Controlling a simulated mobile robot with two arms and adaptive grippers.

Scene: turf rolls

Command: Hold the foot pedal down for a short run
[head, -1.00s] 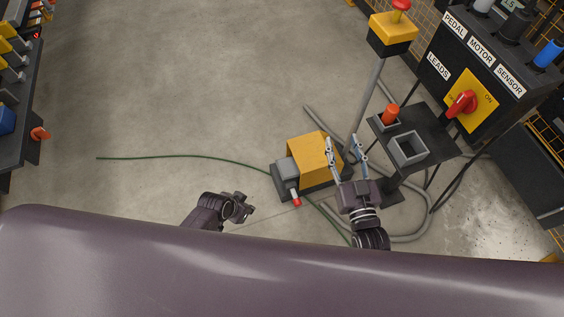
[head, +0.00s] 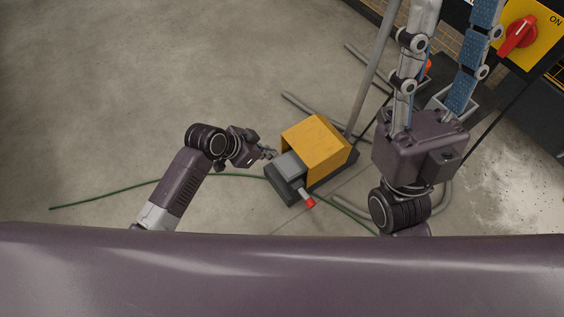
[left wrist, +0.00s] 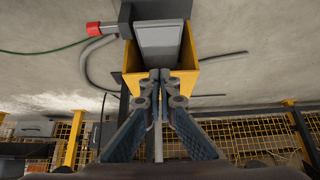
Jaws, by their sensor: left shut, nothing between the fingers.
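The foot pedal has a yellow hood (head: 318,143) over a grey tread (head: 290,166) on a dark base on the floor. A short lever with a red tip sticks out of its side. My left gripper (head: 268,153) is just left of the tread in the head view, with its fingers closed together. In the left wrist view the shut fingertips (left wrist: 160,76) line up with the near edge of the grey tread (left wrist: 160,42) and the hood opening. I cannot tell whether they touch it. My right gripper (head: 443,50) is raised and large in view, its fingers apart and empty.
A red switch (head: 519,37) on a yellow plate is at the upper right. A grey post (head: 374,70) rises behind the pedal. A green cable (head: 110,197) and grey hoses lie on the floor.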

